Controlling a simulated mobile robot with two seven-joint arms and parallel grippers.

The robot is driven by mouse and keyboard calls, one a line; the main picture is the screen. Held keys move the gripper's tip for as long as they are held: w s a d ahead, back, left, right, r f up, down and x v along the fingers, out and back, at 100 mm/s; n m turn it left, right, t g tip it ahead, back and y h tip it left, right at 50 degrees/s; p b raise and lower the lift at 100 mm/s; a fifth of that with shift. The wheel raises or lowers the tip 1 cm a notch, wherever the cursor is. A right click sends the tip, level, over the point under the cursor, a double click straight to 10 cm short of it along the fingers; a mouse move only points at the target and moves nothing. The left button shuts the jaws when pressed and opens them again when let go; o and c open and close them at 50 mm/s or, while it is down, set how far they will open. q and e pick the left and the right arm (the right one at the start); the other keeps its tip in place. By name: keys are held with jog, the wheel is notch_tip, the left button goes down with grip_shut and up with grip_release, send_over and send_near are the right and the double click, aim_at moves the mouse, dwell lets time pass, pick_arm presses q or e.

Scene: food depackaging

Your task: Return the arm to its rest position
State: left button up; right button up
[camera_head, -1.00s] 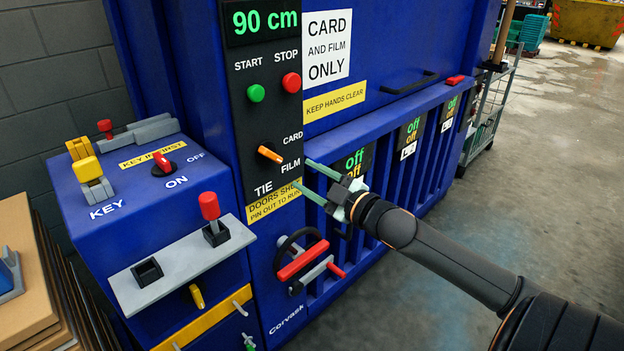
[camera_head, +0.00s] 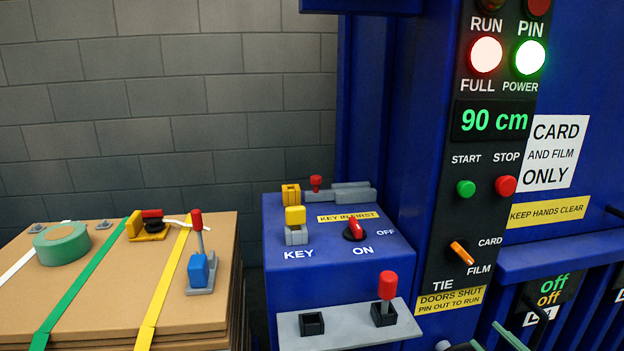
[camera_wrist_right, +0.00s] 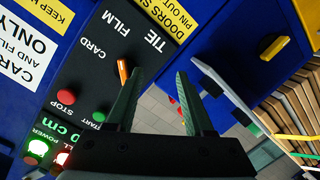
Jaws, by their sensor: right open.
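My right gripper (camera_head: 508,335) is only partly in the camera_head view, at the bottom edge right of centre, in front of the blue machine (camera_head: 415,150). In the right wrist view my right gripper (camera_wrist_right: 156,72) shows two green-grey fingers spread apart with nothing between them. The orange CARD/FILM selector (camera_head: 462,252) is on the black control panel (camera_head: 440,215), above and left of the gripper. In the right wrist view the selector (camera_wrist_right: 122,70) appears close beside one fingertip; I cannot tell the gap. My left gripper is not in view.
A blue key box (camera_head: 290,270) with a red switch (camera_head: 355,229) and a red-topped lever (camera_head: 387,287) stands left of the panel. A cardboard stack (camera_head: 120,285) with green tape (camera_head: 62,244) and straps is farther left. A grey block wall (camera_head: 220,90) is behind.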

jog(key=s+a+f+m+g+y+p, duration=0.1)
jog(key=s+a+f+m+g, duration=0.5)
jog(key=s+a+f, duration=1.3)
notch_tip(320, 180, down, 3)
jog(key=shift+s+a+f+g+y+p, duration=0.15)
jog(key=shift+s+a+g+y+p, duration=0.15)
jog(key=shift+a+g+p, duration=0.35)
